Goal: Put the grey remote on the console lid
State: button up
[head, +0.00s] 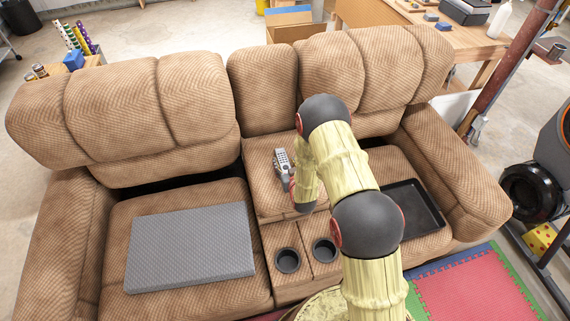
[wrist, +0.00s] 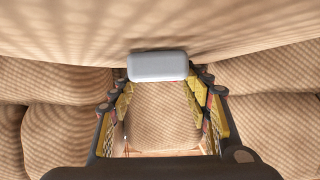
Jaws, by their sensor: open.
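The grey remote (head: 282,163) shows its buttons in the head view, at the console lid (head: 262,195) between the two seats. It looks to be on the lid, but its contact is unclear. In the wrist view a plain grey rounded face, apparently the remote (wrist: 158,66), lies just beyond the fingertips, against brown upholstery. My gripper (wrist: 160,88) is open, with its fingers spread to either side below that face and nothing clamped between them. In the head view my arm hides most of the gripper and the right part of the lid.
Two cup holders (head: 288,260) sit in front of the lid. A grey textured pad (head: 190,247) lies on the left seat and a black tray (head: 408,208) on the right seat. The sofa backrest (head: 262,90) rises behind the lid.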

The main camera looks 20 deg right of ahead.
dwell(0.3)
jog(key=shift+r, duration=0.15)
jog(key=p+v, duration=0.3)
jog(key=v, duration=0.8)
jog(key=shift+s+r, duration=0.2)
jog(key=shift+s, duration=0.1)
jog(key=w+r+g, duration=0.2)
jog(key=w+r, duration=0.1)
jog(key=r, duration=0.9)
jog(key=s+r+g, duration=0.2)
jog(key=s+r, duration=0.2)
jog(key=r, duration=1)
jog(key=s+r+g, duration=0.1)
jog(key=s+r, duration=0.4)
jog(key=s, duration=0.5)
jog(key=s+r+g, duration=0.1)
jog(key=s+r, duration=0.4)
jog(key=s, duration=0.5)
jog(key=s+r+g, duration=0.2)
jog(key=s+r, duration=0.2)
jog(key=s, duration=0.6)
jog(key=shift+s+a+r, duration=0.15)
jog(key=shift+a+r, duration=0.15)
jog(key=shift+r, duration=0.1)
